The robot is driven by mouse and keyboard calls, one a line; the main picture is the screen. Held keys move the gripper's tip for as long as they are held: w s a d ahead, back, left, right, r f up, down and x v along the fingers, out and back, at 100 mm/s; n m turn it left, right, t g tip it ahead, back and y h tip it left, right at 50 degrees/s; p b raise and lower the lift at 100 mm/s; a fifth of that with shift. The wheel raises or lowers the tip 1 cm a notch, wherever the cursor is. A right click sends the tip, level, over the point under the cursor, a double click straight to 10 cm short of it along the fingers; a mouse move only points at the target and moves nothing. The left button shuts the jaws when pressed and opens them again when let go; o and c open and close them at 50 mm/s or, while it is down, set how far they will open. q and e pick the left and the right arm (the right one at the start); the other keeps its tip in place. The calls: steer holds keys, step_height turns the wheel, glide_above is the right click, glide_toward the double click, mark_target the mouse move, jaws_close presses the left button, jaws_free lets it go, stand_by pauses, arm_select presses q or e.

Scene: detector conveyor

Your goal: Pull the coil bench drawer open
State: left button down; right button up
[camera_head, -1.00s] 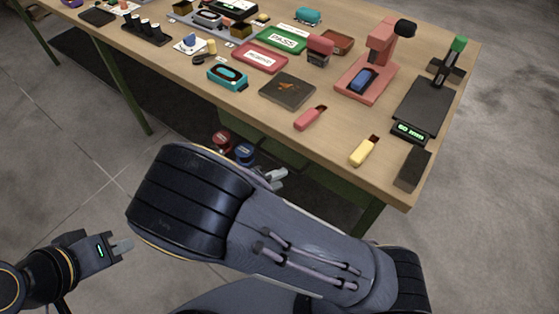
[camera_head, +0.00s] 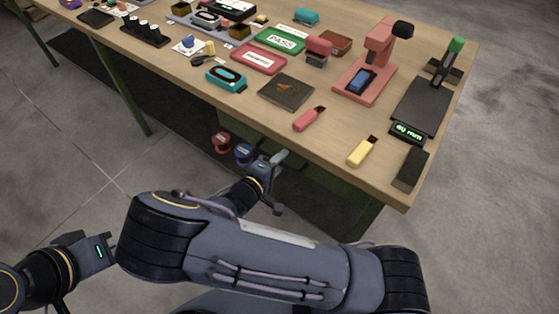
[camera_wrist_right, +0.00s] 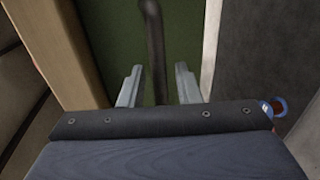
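The coil bench drawer shows in the right wrist view as a dark green front (camera_wrist_right: 110,35) with a dark bar-like handle (camera_wrist_right: 154,45) across it. My right gripper (camera_wrist_right: 159,84) is open, and the handle lies between its two fingers in that view, with visible gaps on both sides. I cannot tell how deep the fingers reach. In the head view my right gripper (camera_head: 279,160) is under the bench's front edge, and the drawer is mostly hidden in shadow.
The wooden bench top (camera_head: 330,140) overhangs the right gripper and holds many items, including a red marker (camera_head: 309,118) and a yellow marker (camera_head: 362,151) near the edge. A red spool (camera_head: 220,142) and a blue spool (camera_head: 244,153) are below the edge, left of the gripper.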

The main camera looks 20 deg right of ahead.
jaws_close()
stand_by(0.3)
